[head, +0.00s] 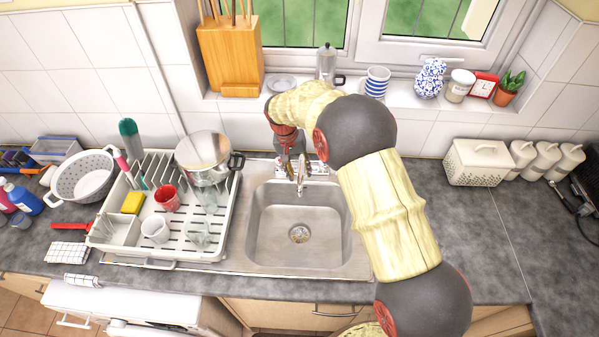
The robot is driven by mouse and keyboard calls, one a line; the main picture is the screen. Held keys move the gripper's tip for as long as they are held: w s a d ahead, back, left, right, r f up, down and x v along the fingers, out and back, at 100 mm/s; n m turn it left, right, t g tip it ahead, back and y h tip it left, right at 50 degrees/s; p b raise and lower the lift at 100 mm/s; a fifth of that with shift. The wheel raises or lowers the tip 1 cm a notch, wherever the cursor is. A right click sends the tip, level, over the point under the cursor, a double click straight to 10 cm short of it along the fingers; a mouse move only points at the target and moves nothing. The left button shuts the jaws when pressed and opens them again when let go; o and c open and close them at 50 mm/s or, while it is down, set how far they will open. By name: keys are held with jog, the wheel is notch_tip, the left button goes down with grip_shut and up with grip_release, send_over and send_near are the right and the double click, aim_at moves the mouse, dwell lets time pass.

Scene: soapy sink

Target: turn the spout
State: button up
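The chrome spout (301,175) stands at the back edge of the steel sink (257,255) and points forward over the basin. My arm reaches in from the lower right and bends down behind the sink. My gripper (290,158) is at the faucet, just left of and behind the spout. Its fingers are small and partly hidden by the arm and the faucet. I cannot tell whether they touch the spout or whether they are open or shut.
A dish rack (120,243) with a pot (203,158), cups and a sponge stands left of the sink. The windowsill behind holds a moka pot (326,62), a striped cup (377,82) and jars. The counter right of the sink (465,235) is clear up to a white basket (478,163).

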notch_tip(320, 180, up, 11)
jog(key=a, duration=0.2)
jog(key=shift+a+f, duration=0.1)
dwell(0.5)
